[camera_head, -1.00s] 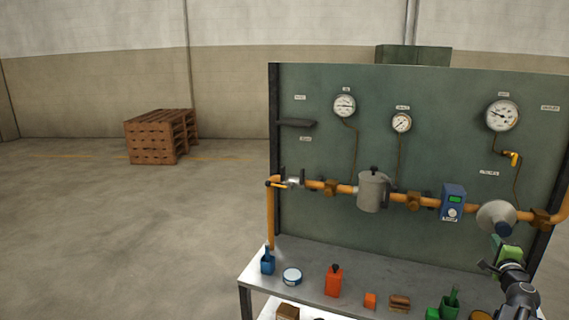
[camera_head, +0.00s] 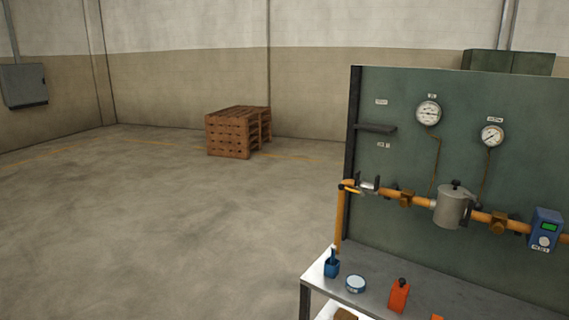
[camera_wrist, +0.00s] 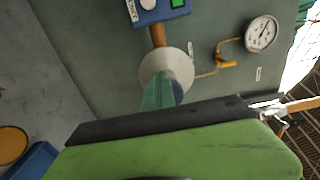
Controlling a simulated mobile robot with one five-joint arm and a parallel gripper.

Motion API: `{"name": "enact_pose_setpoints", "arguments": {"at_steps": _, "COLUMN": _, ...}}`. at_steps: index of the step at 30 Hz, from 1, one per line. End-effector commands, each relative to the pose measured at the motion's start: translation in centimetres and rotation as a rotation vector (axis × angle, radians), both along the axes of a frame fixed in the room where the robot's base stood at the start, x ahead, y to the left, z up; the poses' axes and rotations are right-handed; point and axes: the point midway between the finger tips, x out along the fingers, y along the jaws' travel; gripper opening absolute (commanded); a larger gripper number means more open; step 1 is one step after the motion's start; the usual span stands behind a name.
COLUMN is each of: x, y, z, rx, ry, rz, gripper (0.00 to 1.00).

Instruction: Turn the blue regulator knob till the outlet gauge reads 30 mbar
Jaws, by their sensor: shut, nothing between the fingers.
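The regulator's pale grey round body (camera_wrist: 153,66) sits on the pipe in the wrist view. A small part of the blue knob (camera_wrist: 179,92) shows beside my finger; the rest is hidden. My gripper (camera_wrist: 167,78) is shut, its teal fingertips in front of the regulator. Whether they touch the knob I cannot tell. A round white gauge (camera_wrist: 262,33), which I take for the outlet gauge, is at the upper right of the wrist view; its scale is too small to read. Regulator, this gauge and gripper are outside the head view.
The head view shows the green panel (camera_head: 420,160) with two other gauges (camera_head: 428,113), (camera_head: 492,135), a grey filter housing (camera_head: 452,207) and a blue meter (camera_head: 545,229). A bench (camera_head: 420,290) below holds small items. A pallet stack (camera_head: 235,133) stands on open floor at left.

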Motion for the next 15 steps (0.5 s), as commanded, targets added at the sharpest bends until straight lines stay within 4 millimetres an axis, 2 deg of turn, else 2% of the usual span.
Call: {"name": "enact_pose_setpoints", "arguments": {"at_steps": 15, "x": -0.1, "y": 0.2, "z": 1.6, "rx": 0.0, "ry": 0.001, "rz": -0.001, "gripper": 0.0}}
